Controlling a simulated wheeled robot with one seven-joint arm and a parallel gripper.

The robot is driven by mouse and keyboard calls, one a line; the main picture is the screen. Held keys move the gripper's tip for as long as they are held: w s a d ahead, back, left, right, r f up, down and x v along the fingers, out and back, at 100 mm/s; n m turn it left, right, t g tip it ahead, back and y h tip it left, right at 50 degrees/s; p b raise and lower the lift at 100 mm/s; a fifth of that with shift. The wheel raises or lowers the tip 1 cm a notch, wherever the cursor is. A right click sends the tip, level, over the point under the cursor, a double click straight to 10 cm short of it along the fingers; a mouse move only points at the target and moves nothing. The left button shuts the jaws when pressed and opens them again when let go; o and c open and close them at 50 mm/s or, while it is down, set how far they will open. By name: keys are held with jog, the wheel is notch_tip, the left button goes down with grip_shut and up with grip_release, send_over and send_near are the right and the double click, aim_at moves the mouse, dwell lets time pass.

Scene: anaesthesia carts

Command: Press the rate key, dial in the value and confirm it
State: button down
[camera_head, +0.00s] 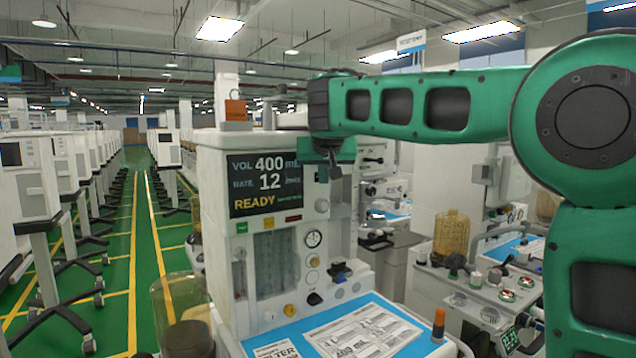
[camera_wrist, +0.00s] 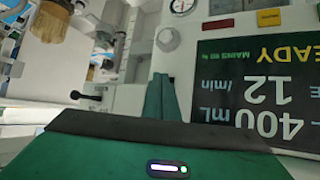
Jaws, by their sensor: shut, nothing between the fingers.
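The anaesthesia machine (camera_head: 222,163) stands upright in the middle of the head view. Its dark display (camera_head: 258,187) reads VOL 400 mL, RATE 12 /min and READY. It shows upside down in the wrist view (camera_wrist: 237,88). Below the display are a green key (camera_head: 241,227), a yellow key (camera_head: 268,222) and a red key (camera_head: 294,218); their labels are too small to read. A round pale knob (camera_head: 322,206) sits right of them, also in the wrist view (camera_wrist: 167,39). My gripper (camera_head: 334,172) is shut and empty, right of the display and above the knob; its fingertips (camera_wrist: 160,76) appear apart from the knob.
A round gauge (camera_head: 313,239) and smaller knobs sit below the keys. A blue worktop (camera_head: 376,303) with printed sheets juts out in front. An amber-tinted canister (camera_head: 183,305) stands at the left. Another cart with equipment (camera_head: 470,290) is at the right. A green-floored aisle (camera_head: 130,245) is open at left.

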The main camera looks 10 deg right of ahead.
jog(key=shift+w, duration=0.2)
jog(key=shift+s, duration=0.1)
dwell(0.4)
jog(key=shift+s+d, duration=0.2)
jog(key=shift+s, duration=0.55)
jog(key=s, duration=0.1)
jog(key=s+d, duration=0.1)
jog(key=s, duration=0.2)
jog(key=shift+s+d, duration=0.25)
jog(key=shift+s, duration=0.15)
jog(key=shift+d, duration=0.1)
dwell(0.4)
